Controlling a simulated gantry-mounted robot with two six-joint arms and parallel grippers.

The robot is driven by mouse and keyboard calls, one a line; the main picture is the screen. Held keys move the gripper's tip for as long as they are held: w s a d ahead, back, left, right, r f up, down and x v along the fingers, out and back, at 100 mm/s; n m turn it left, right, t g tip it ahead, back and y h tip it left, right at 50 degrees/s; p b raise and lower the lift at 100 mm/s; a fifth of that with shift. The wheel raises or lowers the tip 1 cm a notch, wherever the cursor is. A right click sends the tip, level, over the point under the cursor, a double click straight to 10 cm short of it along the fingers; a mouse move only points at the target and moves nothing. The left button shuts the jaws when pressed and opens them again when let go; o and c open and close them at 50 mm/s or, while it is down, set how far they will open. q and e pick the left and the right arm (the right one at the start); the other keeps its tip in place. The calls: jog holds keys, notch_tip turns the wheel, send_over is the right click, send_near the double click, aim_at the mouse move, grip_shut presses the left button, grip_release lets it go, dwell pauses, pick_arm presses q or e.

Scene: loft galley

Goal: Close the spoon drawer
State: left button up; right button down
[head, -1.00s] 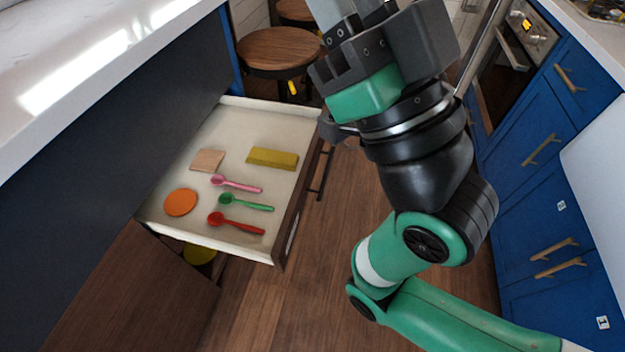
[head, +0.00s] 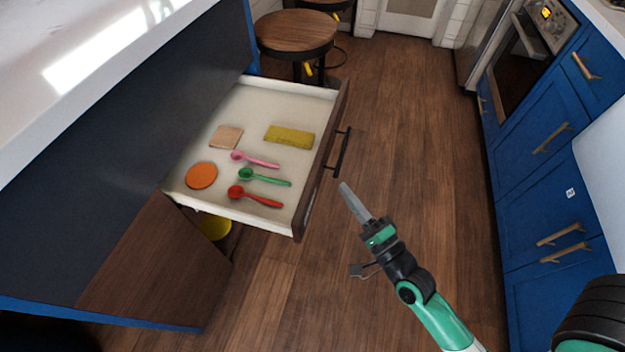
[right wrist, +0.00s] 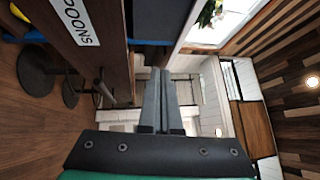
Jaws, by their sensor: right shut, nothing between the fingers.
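The spoon drawer (head: 239,213) is pulled out of the dark island in the head view. It holds a red spoon (head: 256,197), a green spoon (head: 265,179) and a pink spoon (head: 256,161). Its dark bar handle (head: 342,152) is on the wooden front (head: 321,160). In the right wrist view the front shows a white label (right wrist: 77,20) with letters of SPOONS, partly cut off. My right gripper (head: 344,187) is shut and empty, outside the drawer front near the handle, apart from it. Its fingers (right wrist: 160,75) also show in the right wrist view. My left gripper is out of view.
The drawer also holds an orange disc (head: 201,175), a tan block (head: 226,137) and a yellow block (head: 289,136). A round stool (head: 296,32) stands behind it. Blue cabinets (head: 545,150) and an oven (head: 524,55) line the right. The wooden floor between is clear.

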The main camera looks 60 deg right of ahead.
jog(key=s+f+g, duration=0.2)
jog(key=s+f, duration=0.3)
jog(key=f, duration=0.1)
jog(key=p, duration=0.4)
send_near(320, 169)
jog(key=w+d+r, duration=0.1)
jog(key=w+d, duration=0.1)
jog(key=d, duration=0.1)
jog(key=w+p, duration=0.1)
jog(key=p, duration=0.1)
jog(key=w+a+p, duration=0.1)
jog(key=w+p, duration=0.1)
jog(key=shift+m+h, duration=0.3)
jog(key=shift+m, duration=0.1)
jog(key=shift+w, duration=0.2)
jog(key=shift+f, duration=0.1)
